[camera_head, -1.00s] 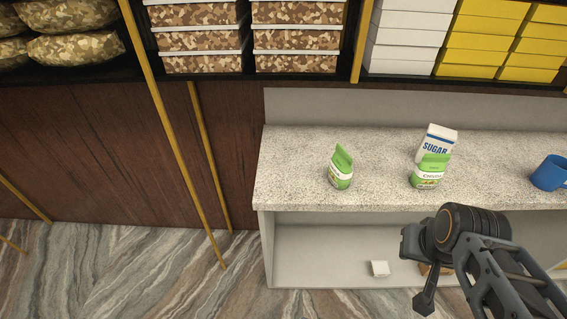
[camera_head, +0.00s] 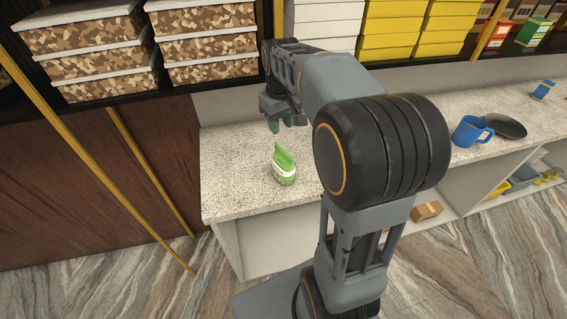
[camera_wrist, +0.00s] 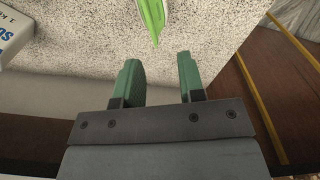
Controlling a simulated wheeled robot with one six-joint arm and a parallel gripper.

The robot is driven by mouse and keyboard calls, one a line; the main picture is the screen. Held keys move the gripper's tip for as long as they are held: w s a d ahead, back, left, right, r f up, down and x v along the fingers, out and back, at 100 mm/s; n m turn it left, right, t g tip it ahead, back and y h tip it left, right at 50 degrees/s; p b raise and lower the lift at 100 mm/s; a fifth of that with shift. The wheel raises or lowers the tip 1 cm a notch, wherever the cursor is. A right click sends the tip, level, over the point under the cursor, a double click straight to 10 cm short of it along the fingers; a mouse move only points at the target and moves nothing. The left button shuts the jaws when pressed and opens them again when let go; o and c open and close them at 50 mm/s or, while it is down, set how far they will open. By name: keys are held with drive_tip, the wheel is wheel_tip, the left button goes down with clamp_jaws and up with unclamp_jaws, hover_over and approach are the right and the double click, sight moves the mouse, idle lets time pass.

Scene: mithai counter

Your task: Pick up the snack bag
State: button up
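A green and white snack bag (camera_head: 284,166) stands upright on the speckled counter (camera_head: 236,180) in the head view. In the wrist view the green top of a bag (camera_wrist: 153,16) shows at the upper edge, beyond my fingertips and apart from them. My gripper (camera_head: 281,124) is above the counter, behind the bag in the head view. Its two green fingers (camera_wrist: 160,72) are spread with nothing between them. The second green bag seen earlier is hidden behind my arm in the head view.
A sugar carton (camera_wrist: 14,33) is at the wrist view's left edge. A blue mug (camera_head: 468,132) and a dark plate (camera_head: 507,127) stand farther right. Shelves with yellow boxes (camera_head: 393,27) and patterned boxes (camera_head: 100,70) rise behind. The counter's left front is clear.

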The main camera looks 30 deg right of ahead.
sight(284, 150)
drive_tip(key=f, duration=0.2)
drive_tip(key=w+d+f, duration=0.1)
drive_tip(key=f, duration=0.2)
drive_tip(key=w+f+p, duration=0.1)
drive_tip(key=f, duration=0.2)
drive_tip(key=shift+d, duration=0.2)
wheel_tip(284, 150, down, 4)
drive_tip(key=shift+d+f+p, duration=0.15)
drive_tip(key=shift+p, duration=0.6)
drive_tip(key=shift+f, duration=0.5)
drive_tip(key=shift+f, duration=0.2)
drive_tip(key=shift+s, duration=0.1)
clamp_jaws()
